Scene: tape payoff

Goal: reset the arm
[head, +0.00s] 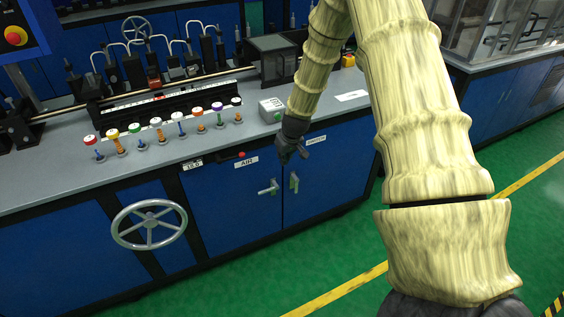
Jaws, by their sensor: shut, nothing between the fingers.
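My arm (420,110) comes up from the lower right, bends over at the top of the head view and hangs down at the middle. My gripper (290,158) is dark and points downward in front of the blue cabinet's front edge. Its fingers are small in this view and look closed, with nothing held. It appears apart from the bench and the cabinet doors, though its exact distance from them cannot be told. The middle bend of the arm is cut off by the top edge of the view.
A grey bench top (60,185) carries a row of several coloured knobs (180,125) and a small grey box (271,110). Green floor (345,265) is open in front. Another bench stands at right.

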